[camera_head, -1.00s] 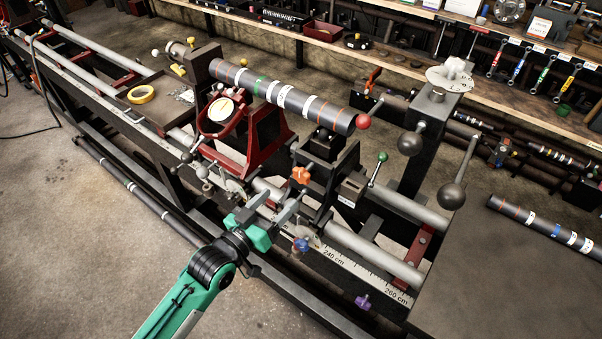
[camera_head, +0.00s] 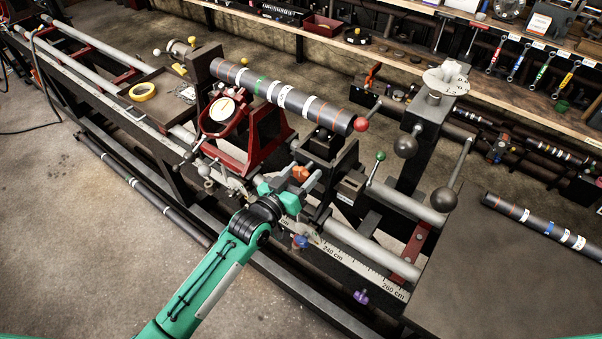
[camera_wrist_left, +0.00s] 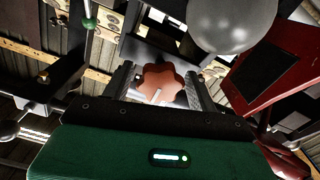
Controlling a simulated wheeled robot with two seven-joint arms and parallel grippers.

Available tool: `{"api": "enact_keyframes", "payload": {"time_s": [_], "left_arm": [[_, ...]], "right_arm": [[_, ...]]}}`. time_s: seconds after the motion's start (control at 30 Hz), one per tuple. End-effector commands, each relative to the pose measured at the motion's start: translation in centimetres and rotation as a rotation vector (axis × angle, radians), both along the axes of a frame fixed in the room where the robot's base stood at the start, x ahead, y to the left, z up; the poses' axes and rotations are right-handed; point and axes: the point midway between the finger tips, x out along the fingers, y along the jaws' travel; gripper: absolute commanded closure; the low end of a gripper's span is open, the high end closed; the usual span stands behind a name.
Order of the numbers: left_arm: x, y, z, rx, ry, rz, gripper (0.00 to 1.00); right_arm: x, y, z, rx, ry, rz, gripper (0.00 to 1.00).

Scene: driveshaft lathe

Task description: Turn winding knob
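The orange lobed knob (camera_head: 301,173) sits on the dark stand of the lathe, under the right end of the dark shaft. My left gripper (camera_head: 300,180) is open in front of this knob. In the wrist view its fingers (camera_wrist_left: 160,92) lie left and right of the knob, with a gap on each side. I cannot tell whether the fingertips reach past its rim. My right gripper is not in view.
A blue knob (camera_head: 301,242) and a purple knob (camera_head: 361,297) are lower along the scale rail (camera_head: 345,255). A green-tipped lever (camera_head: 380,156) stands to the right. The banded shaft (camera_head: 285,97) lies above. A red stand (camera_head: 262,145) is at the left.

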Motion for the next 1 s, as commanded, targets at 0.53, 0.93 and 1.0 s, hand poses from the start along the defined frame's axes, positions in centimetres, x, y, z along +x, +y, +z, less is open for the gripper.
{"api": "enact_keyframes", "payload": {"time_s": [0.53, 0.93, 1.0], "left_arm": [[-0.02, 0.03, 0.01, 0.041, -0.029, 0.0, 0.79], [-0.04, 0.05, -0.06, 0.282, -0.202, 0.0, 0.78], [-0.03, 0.04, -0.05, 0.337, -0.241, 0.0, 0.78]], "right_arm": [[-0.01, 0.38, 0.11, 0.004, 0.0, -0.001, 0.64], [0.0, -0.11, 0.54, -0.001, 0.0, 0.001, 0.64], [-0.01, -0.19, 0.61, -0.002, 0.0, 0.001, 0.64]]}}
